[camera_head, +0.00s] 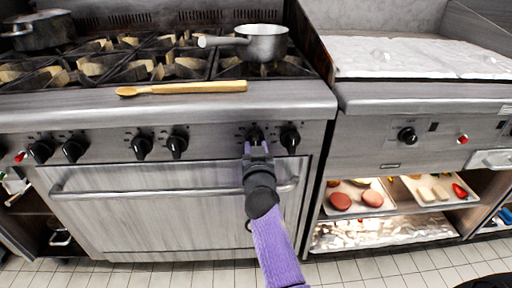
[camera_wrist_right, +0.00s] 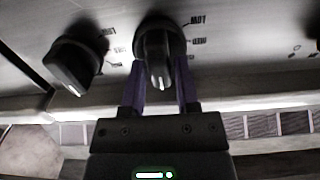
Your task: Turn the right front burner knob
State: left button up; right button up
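A row of black knobs runs along the stove's steel front panel (camera_head: 215,120). My right gripper (camera_head: 256,146) reaches up to the left knob (camera_head: 255,132) of the rightmost pair. In the right wrist view, which is upside down, this knob (camera_wrist_right: 157,55) stands between my two purple fingers (camera_wrist_right: 161,90). The fingers are apart, with a gap visible beside the knob's grip; contact is unclear. The neighbouring knob (camera_head: 290,138) is just right of my gripper and shows at left in the wrist view (camera_wrist_right: 76,66). My left gripper is not in view.
A steel saucepan (camera_head: 262,43) sits on the right rear grates, and a wooden spoon (camera_head: 185,88) lies along the stove's front edge. An oven handle (camera_head: 150,190) runs below the knobs. A griddle (camera_head: 410,58) and shelf trays (camera_head: 385,208) stand right.

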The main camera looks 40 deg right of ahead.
grip_shut()
pick_arm(q)
jog(key=shift+w, duration=0.1)
jog(key=shift+w+r, duration=0.15)
jog(key=shift+w, duration=0.2)
pick_arm(e)
jog(key=n, duration=1.5)
jog(key=shift+w+a+f+n, duration=0.1)
jog(key=shift+a+f+n, duration=0.15)
jog(key=shift+n, duration=0.15)
pick_arm(q)
jog(key=shift+s+r, duration=0.1)
jog(key=shift+s, duration=0.3)
